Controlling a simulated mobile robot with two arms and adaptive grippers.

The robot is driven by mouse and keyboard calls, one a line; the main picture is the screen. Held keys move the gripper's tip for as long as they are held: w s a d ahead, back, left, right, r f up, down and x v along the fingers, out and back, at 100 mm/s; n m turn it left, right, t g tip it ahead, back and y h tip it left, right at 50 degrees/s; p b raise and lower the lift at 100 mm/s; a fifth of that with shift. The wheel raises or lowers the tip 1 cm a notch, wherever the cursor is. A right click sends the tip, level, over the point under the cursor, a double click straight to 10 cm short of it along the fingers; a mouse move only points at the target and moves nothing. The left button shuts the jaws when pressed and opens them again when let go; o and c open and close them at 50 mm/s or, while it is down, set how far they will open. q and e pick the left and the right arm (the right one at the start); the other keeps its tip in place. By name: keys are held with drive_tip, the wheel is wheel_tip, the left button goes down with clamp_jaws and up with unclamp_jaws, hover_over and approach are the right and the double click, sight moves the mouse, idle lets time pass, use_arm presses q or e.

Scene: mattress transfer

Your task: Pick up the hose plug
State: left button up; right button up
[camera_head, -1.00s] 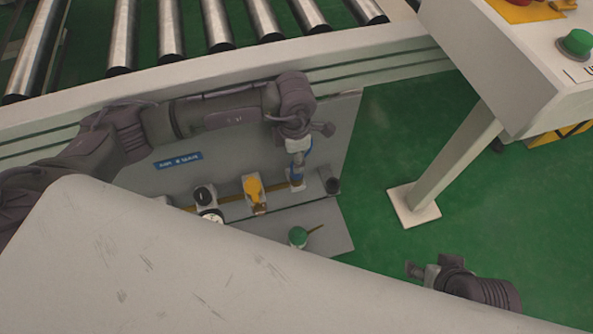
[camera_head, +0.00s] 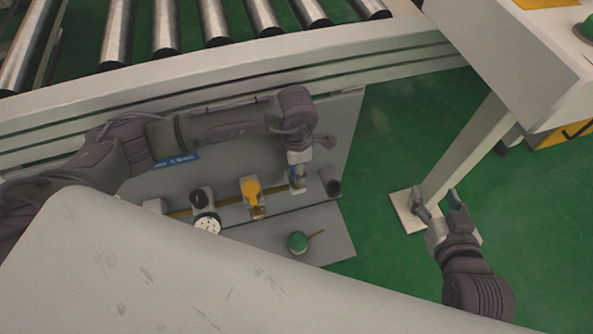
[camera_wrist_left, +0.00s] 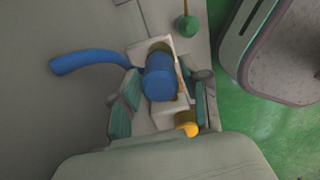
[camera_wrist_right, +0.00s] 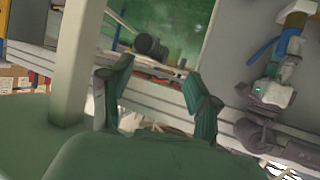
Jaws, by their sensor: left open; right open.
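A blue cylinder with a blue hose-like piece curving off it, which looks like the hose plug (camera_wrist_left: 159,82), sits in a pale fitting on the grey panel in the left wrist view. In the head view its blue body (camera_head: 297,179) shows just below my left gripper (camera_head: 299,157). The left gripper's fingers are open, one on each side of the blue cylinder; whether they touch it I cannot tell. My right gripper (camera_head: 437,203) is open and empty, in front of the pale post. In the right wrist view its fingers (camera_wrist_right: 157,88) are spread with nothing between them.
The grey panel (camera_head: 229,158) also carries a yellow valve (camera_head: 252,189), a gauge (camera_head: 207,223), a black knob (camera_head: 202,197) and a green knob (camera_head: 297,242). A roller conveyor (camera_head: 215,68) runs behind.

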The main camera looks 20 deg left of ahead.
use_arm(q)
clamp_jaws()
drive_tip(key=shift+r, duration=0.15)
drive_tip(key=shift+r, duration=0.3)
drive_tip(key=r, duration=0.1)
drive_tip(key=r+p, duration=0.1)
drive_tip(key=d+r, duration=0.1)
drive_tip(key=r, duration=0.1)
drive_tip(key=shift+s+p, duration=0.25)
drive_tip(key=shift+p, duration=0.1)
drive_tip(key=s+d+r+p, duration=0.2)
drive_tip(key=s+d+r, duration=0.3)
drive_tip(key=d, duration=0.4)
drive_tip(key=shift+s+r, duration=0.3)
drive_tip(key=shift+r, duration=0.3)
use_arm(e)
drive_tip(key=s+d+f+g+h, duration=0.1)
drive_tip(key=s+d+f+g, duration=0.1)
drive_tip(key=s+f+g, duration=0.2)
drive_tip(key=s+d+f+g+h, duration=0.1)
drive_tip(key=s+d+f+g, duration=0.1)
drive_tip(key=s+g, duration=0.3)
drive_tip(key=shift+s+d+f+h, duration=0.35)
drive_tip(key=shift+s+f, duration=0.5)
drive_tip(key=shift+s, duration=1.45)
